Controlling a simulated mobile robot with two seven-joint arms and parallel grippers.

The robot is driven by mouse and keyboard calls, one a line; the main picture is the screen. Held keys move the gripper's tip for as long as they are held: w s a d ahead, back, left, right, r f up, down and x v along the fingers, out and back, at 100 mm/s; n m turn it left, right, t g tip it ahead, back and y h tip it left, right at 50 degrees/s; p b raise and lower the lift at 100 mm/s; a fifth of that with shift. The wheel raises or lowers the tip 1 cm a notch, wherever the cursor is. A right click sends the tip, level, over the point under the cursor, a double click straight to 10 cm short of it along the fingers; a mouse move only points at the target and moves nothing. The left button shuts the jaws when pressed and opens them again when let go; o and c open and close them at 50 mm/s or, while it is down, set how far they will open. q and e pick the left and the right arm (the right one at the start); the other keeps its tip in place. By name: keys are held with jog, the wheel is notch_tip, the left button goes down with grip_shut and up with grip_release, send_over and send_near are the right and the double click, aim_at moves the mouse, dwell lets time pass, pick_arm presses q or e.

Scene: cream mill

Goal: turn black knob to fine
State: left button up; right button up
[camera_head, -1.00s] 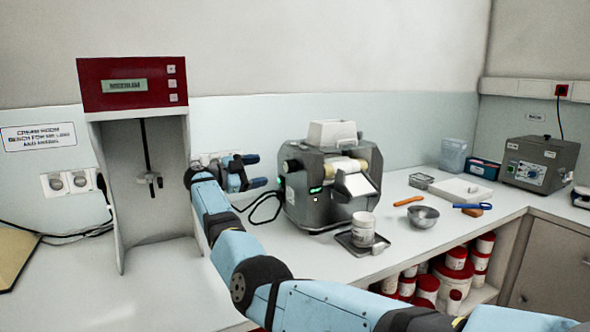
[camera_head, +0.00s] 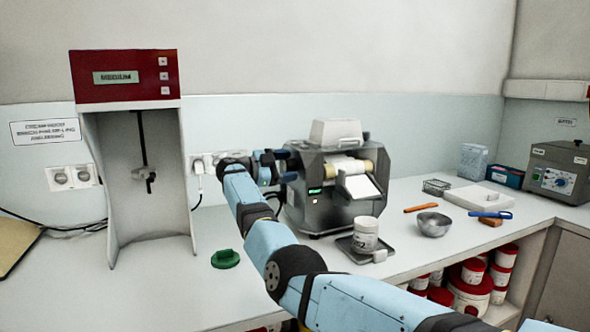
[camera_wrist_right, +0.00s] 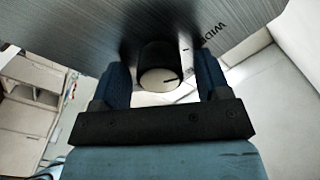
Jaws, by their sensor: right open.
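The grey roller mill (camera_head: 335,190) stands on the bench in the head view, with a green-lit display on its front. The black knob (camera_wrist_right: 160,66) shows in the right wrist view on the mill's brushed metal side, with a pale face and a dark pointer line. The word "WIDE" is printed on the metal to its right. My right gripper (camera_head: 285,166) is at the mill's left side. In the right wrist view its open fingers (camera_wrist_right: 163,78) stand on either side of the knob; I cannot tell whether they touch it. My left gripper is not in view.
A white jar (camera_head: 365,236) stands on a tray (camera_head: 346,246) in front of the mill, with a metal bowl (camera_head: 433,224) to the right. A green object (camera_head: 225,259) lies on the bench. A red-topped stand (camera_head: 125,80) is at left.

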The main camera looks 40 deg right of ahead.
jog(key=shift+c, duration=0.7)
jog(key=c, duration=0.8)
